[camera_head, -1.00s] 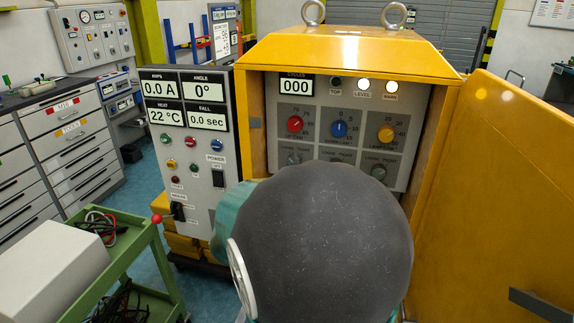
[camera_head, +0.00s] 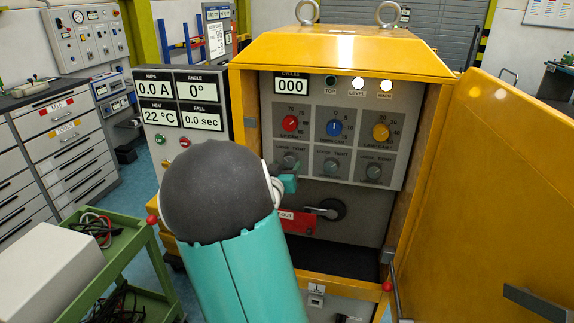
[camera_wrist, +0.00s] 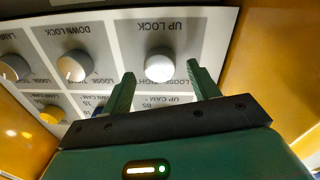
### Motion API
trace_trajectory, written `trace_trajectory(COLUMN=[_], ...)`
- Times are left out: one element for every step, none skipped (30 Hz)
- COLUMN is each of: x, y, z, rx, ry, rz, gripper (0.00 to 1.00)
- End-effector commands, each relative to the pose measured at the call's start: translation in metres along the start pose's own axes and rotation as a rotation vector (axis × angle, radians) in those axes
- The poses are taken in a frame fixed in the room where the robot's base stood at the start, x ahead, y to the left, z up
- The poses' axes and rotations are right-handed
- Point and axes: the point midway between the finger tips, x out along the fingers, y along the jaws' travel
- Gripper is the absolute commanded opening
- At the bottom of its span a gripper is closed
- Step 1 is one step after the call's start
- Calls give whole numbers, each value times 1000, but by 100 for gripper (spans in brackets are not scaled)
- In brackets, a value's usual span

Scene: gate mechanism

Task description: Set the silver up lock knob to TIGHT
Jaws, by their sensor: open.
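The silver up lock knob (camera_wrist: 159,66) sits in the UP LOCK square of the grey panel, which appears upside down in the wrist view. My gripper (camera_wrist: 161,76) is open, with one green finger on each side of the knob in that picture. I cannot tell how far the fingertips are from the panel, and no grip shows. In the head view the up lock knob (camera_head: 289,160) is below the red knob, just above my gripper (camera_head: 286,178). The knob's pointer direction is unclear.
The down lock knob (camera_wrist: 73,68) is beside it, with the lamp lock knob (camera_head: 373,172) further right in the head view. Red (camera_head: 290,123), blue (camera_head: 334,128) and yellow (camera_head: 380,132) knobs sit above. The open yellow door (camera_head: 490,200) bounds the right side.

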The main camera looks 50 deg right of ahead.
Motion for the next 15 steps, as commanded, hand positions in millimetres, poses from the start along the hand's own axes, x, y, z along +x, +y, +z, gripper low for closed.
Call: trace_trajectory(x=[7, 9, 13, 14, 16, 17, 18, 18, 18, 18, 18, 18, 18, 18, 18], y=[0, 0, 0, 0, 0, 0, 0, 0, 0, 0, 0, 0, 0, 0, 0], z=[0, 0, 0, 0, 0, 0, 0, 0, 0, 0, 0, 0, 0, 0, 0], rx=[-1, -1, 0, 0, 0, 0, 0, 0, 0, 0, 0, 0, 0, 0, 0], ry=[0, 0, 1, 1, 0, 0, -1, -1, -1, -1, -1, -1, -1, -1, 0], rz=[0, 0, 0, 0, 0, -1, -1, -1, -1, -1, -2, -2, -2, -2, -2], gripper=[60, 60, 60, 60, 60, 60, 60, 60, 60, 60, 60, 60, 60, 58, 50])
